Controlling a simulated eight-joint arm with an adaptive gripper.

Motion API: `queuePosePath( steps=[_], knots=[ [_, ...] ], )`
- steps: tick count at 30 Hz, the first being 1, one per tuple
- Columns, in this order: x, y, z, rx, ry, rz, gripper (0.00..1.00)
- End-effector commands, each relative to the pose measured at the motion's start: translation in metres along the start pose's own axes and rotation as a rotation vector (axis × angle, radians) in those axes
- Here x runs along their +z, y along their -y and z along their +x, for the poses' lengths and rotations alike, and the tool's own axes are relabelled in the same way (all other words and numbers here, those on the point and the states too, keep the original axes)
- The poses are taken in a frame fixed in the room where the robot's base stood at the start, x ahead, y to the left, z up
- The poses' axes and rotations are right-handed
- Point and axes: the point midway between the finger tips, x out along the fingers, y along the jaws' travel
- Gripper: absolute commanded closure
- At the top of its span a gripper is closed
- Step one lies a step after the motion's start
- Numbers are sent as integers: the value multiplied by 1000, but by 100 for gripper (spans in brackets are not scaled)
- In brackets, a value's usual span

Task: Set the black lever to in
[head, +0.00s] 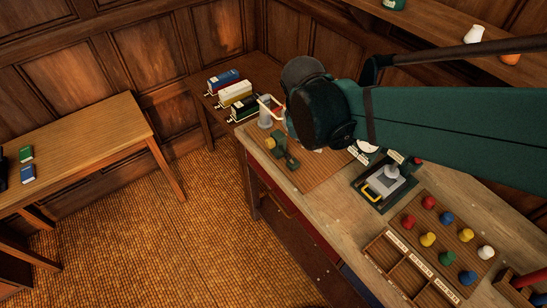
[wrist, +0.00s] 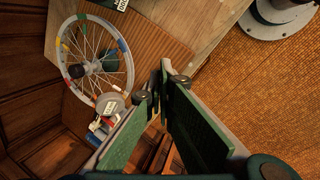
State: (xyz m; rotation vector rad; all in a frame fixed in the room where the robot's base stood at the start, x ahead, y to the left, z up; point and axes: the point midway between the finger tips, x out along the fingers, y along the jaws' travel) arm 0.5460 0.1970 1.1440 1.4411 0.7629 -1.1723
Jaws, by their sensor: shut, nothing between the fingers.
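I cannot pick out the black lever with certainty, nor read its setting. A green-based device (head: 378,187) with a grey block and yellow handle stands on the bench, right of my wrist.
A board of coloured knobs (head: 443,226) and a wooden sorting tray (head: 384,246) lie at the bench's right. A small green fixture (head: 284,157) with a yellow knob is near the front edge. Several model vehicles (head: 235,93) stand at the back left. A table (head: 92,142) is far left.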

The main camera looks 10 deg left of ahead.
Motion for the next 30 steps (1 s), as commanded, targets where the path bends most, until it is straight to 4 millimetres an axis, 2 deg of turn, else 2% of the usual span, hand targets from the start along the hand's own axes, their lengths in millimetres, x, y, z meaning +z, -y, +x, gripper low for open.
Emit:
queuePosePath(
  steps=[1, 14, 24, 30],
  knots=[
    [-11, 0, 0, -1, 7, -41, 100],
    [-85, 18, 16, -20, 96, -392, 100],
    [-143, 45, 30, -34, 168, -662, 100],
    [-170, 62, 37, -42, 205, -792, 100]
  ],
)
